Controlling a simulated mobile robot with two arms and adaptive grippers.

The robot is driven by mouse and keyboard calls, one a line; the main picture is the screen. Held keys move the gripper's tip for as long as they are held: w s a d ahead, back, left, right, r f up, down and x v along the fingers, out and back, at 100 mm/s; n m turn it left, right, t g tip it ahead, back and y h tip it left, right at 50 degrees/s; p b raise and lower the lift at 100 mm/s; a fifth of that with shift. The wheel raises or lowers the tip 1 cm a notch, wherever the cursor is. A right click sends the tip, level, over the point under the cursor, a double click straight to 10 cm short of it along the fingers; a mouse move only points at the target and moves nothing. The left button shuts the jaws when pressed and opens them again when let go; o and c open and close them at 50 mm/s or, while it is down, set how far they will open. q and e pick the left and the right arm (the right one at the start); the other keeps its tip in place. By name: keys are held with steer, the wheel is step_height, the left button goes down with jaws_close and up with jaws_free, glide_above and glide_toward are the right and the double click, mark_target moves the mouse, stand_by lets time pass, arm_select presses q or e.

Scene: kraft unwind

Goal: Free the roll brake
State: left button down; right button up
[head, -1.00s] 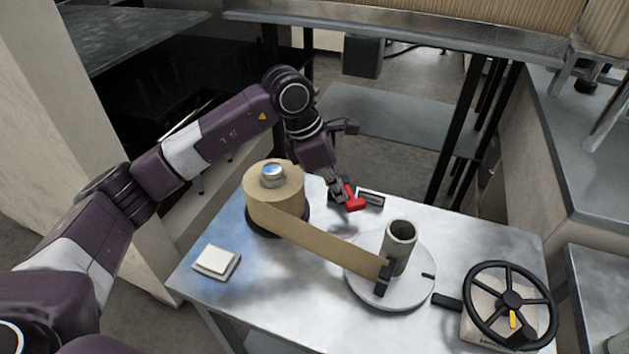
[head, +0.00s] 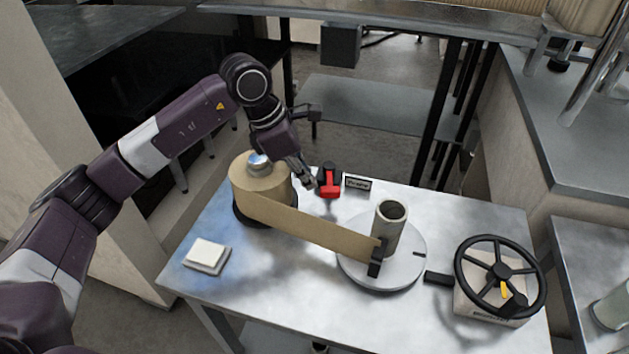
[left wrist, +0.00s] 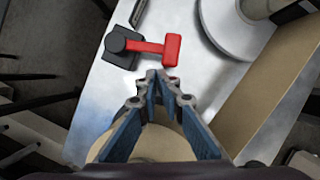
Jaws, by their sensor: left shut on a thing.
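The red brake lever (head: 330,184) extends from its black base (head: 328,169) at the far edge of the table, and points towards the front. In the left wrist view its wide red end (left wrist: 172,50) lies just beyond the fingertips. The exact contact is hard to see. The brown paper roll (head: 262,191) stands left of the gripper, its strip running to the grey core (head: 389,228) on a round plate. My right gripper is not in view.
A small dark label plate (head: 358,183) stands right of the lever. A black handwheel (head: 500,277) is at the table's right, and a white pad (head: 207,255) is at the left. The table's front middle (head: 280,290) is clear.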

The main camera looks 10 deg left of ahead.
arm_select(q)
steer(key=s+p+v, duration=0.1)
steer(key=p+v, duration=0.2)
steer(key=v, duration=0.6)
steer(key=shift+s+d+r, duration=0.2)
steer(key=shift+s+r, duration=0.1)
steer(key=shift+r, duration=0.1)
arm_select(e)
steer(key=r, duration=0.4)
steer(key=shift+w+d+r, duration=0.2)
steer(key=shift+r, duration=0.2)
arm_select(q)
steer(key=shift+w, duration=0.1)
